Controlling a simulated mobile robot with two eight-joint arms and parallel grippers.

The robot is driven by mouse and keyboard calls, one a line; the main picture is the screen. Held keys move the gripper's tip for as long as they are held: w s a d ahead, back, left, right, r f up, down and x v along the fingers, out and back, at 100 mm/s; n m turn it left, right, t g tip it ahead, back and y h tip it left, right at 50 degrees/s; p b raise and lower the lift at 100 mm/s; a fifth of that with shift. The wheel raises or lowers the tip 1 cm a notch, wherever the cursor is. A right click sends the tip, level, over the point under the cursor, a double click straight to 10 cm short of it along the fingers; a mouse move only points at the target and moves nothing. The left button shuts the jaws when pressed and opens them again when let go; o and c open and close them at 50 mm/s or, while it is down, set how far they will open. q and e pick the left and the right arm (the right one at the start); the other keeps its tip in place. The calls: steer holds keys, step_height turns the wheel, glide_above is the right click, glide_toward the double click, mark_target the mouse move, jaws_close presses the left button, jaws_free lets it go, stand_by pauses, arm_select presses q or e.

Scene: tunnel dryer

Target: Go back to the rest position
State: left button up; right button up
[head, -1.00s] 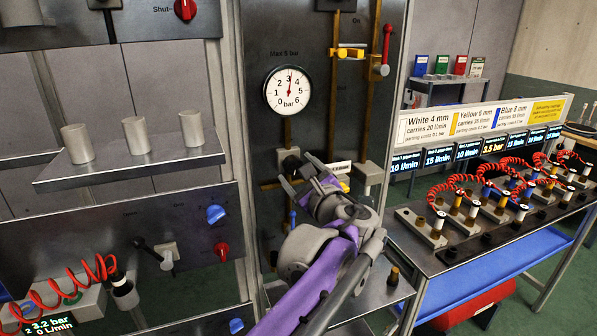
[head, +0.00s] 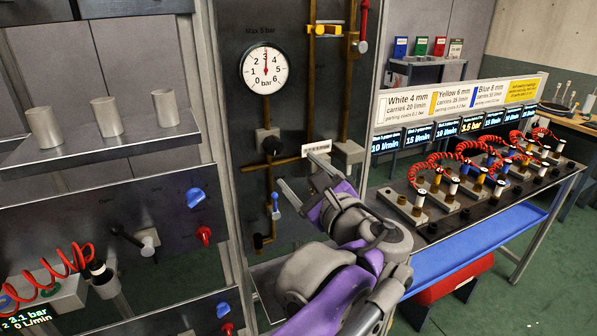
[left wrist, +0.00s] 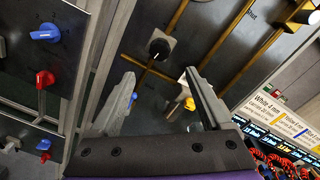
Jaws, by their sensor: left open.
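My left gripper (head: 306,176) is open and empty in front of the dark panel, its two fingers pointing up and to the left. In the left wrist view my left gripper (left wrist: 160,80) also shows spread fingers with nothing between them but panel and pipes behind. A black round knob (left wrist: 159,48) on the pipe lies beyond the fingertips there. A small blue-handled valve (head: 276,205) shows just left of the fingers. I cannot tell whether the fingers touch the panel. My right gripper is in neither view.
A round gauge (head: 264,67) reads about 3 bar. A shelf (head: 105,148) with three pale cups is at left. A bench (head: 440,226) with red coiled hoses and a blue tray (head: 470,243) stand at right. Open green floor (head: 480,305) lies at lower right.

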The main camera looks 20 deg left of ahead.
arm_select(q)
steer(key=s+a+f+n+g+h, duration=0.25)
steer(key=s+f+n, duration=0.3)
steer(key=f, duration=0.65)
steer(key=s+a+f+n+g+h, duration=0.1)
steer(key=s+f+n+g+h, duration=0.4)
steer(key=f, duration=0.6)
steer(key=s+d+f+n+t+h, duration=0.1)
steer(key=s+d+f+n+h, duration=0.2)
steer(key=f, duration=0.4)
steer(key=s+d+f+n+h, duration=0.3)
steer(key=s+d+f+n, duration=0.1)
steer(key=s+f, duration=0.3)
steer(key=shift+s+d+n+t, duration=0.2)
steer(key=shift+d+n+t, duration=0.2)
steer(key=shift+n, duration=0.35)
stand_by(0.9)
